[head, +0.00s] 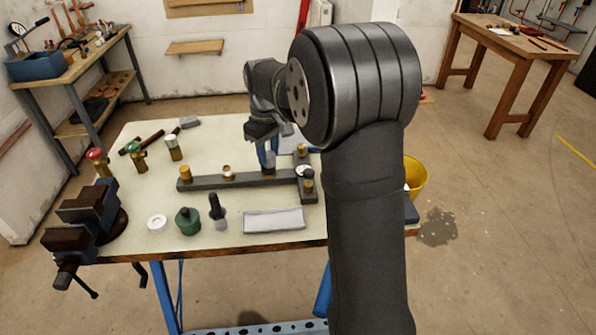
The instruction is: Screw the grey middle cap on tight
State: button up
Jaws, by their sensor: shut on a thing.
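A dark grey bar (205,182) lies across the cream workbench (180,235), with a short crosspiece at its right end. A brass fitting (185,173) stands at its left end, and a pale-topped one (228,173) stands to the right of that. The crosspiece carries more brass fittings (308,184) and a round pale top (304,171). My gripper (267,160) points down with blue fingers over the bar, between the pale-topped fitting and the crosspiece. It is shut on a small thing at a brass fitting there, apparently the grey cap. The fingers mostly hide it, including its seating and colour.
In front of the bar are a white ring (157,223), a green pot (188,221), a dark-handled tool (217,207) and a grey tray (273,220). A vise (88,217) stands at the left edge. Several valves stand back left. A yellow bucket (415,177) is right of the bench.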

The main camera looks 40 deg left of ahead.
send_near(226, 167)
jog(key=shift+f, duration=2.25)
jog(key=shift+f, duration=1.1)
jog(key=o, duration=1.1)
notch_tip(226, 167, up, 17)
jog(key=shift+r, duration=0.2)
jog(key=shift+c, duration=0.3)
